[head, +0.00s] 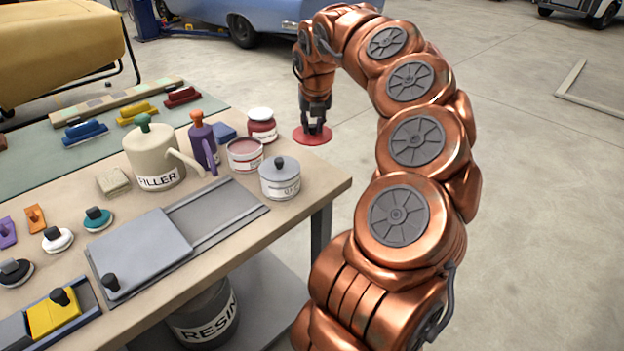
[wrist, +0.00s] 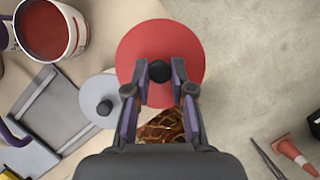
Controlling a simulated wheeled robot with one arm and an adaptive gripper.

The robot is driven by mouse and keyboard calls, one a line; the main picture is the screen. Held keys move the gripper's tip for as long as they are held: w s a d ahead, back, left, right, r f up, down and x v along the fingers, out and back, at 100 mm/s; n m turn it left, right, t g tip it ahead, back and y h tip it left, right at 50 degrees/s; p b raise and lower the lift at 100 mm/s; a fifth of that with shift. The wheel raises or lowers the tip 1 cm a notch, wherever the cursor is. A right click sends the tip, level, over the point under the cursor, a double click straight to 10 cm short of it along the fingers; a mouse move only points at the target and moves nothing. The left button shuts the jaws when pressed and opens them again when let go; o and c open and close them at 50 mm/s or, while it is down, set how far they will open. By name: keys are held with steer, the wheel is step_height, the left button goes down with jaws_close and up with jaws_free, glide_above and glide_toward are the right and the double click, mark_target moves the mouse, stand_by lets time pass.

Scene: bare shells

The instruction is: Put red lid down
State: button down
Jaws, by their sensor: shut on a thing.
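The red lid (wrist: 160,42) is a flat red disc with a dark knob in its middle. My gripper (wrist: 160,85) is shut on the knob in the wrist view. In the head view the red lid (head: 326,136) shows under my gripper (head: 315,128) near the table's far right edge. The open tub also shows in the wrist view (wrist: 46,30).
A white-lidded red jar (head: 262,126) and a grey-lidded pot (head: 281,180) stand near the lid. A purple can (head: 203,145) and the FILLER can (head: 155,158) are further left. The table edge (head: 345,184) is close, with open floor beyond.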

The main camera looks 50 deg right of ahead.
steer(key=shift+d+f, duration=0.15)
steer(key=shift+f, duration=0.8)
steer(key=shift+w+f, duration=0.1)
steer(key=shift+f, duration=4.5)
steer(key=shift+f, duration=0.1)
steer(key=c, duration=1)
jaws_free()
